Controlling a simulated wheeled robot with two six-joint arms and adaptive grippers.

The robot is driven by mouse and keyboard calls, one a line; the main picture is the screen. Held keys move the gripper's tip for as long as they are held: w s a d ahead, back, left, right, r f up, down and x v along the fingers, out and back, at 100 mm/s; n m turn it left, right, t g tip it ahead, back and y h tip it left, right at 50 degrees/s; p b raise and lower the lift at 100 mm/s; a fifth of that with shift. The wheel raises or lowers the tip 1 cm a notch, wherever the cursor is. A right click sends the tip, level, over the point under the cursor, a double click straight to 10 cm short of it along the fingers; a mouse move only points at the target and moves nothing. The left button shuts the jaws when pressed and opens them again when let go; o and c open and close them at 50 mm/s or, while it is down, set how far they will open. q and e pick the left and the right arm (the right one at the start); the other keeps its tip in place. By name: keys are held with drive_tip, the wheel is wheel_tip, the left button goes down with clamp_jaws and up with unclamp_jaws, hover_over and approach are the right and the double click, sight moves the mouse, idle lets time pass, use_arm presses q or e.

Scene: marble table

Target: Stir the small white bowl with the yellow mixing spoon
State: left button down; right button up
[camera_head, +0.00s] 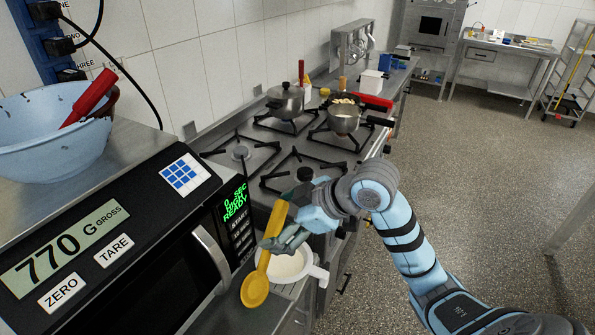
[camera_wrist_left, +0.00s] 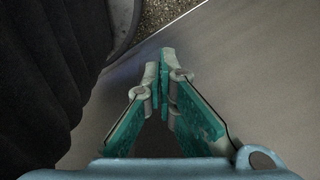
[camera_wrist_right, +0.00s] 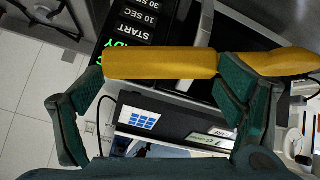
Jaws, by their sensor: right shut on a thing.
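My right gripper (camera_head: 276,243) is shut on the yellow mixing spoon (camera_head: 255,289) by its handle. The spoon hangs tilted, its head down and overlapping the left side of the small white bowl (camera_head: 289,264) in the head view; it appears in front of the bowl rather than in it. The bowl holds something pale and stands on the counter beyond the microwave corner, partly hidden by my gripper. In the right wrist view the spoon's handle (camera_wrist_right: 160,64) crosses between my fingers. My left gripper (camera_wrist_left: 165,75) has its fingertips together and looks empty.
A black microwave (camera_head: 170,290) with a scale display stands left of the bowl. The stove (camera_head: 260,150) beyond holds a pot (camera_head: 286,100) and a pan (camera_head: 343,120). Open floor lies to the right.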

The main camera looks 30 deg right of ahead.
drive_tip(key=w+d+f+n+t+h+p, duration=0.1)
drive_tip(key=w+d+f+t+h+p, duration=0.1)
drive_tip(key=w+d+t+h+p, duration=0.2)
drive_tip(key=w+d+t+h, duration=0.1)
drive_tip(key=w+d+h, duration=0.2)
drive_tip(key=w+d, duration=0.4)
drive_tip(key=shift+w+d+f+t, duration=0.2)
drive_tip(key=shift+w+d+t, duration=0.2)
drive_tip(key=shift+d, duration=0.15)
drive_tip(key=shift+s+f+h, duration=0.1)
drive_tip(key=shift+f+h, duration=0.05)
drive_tip(key=shift+h, duration=0.15)
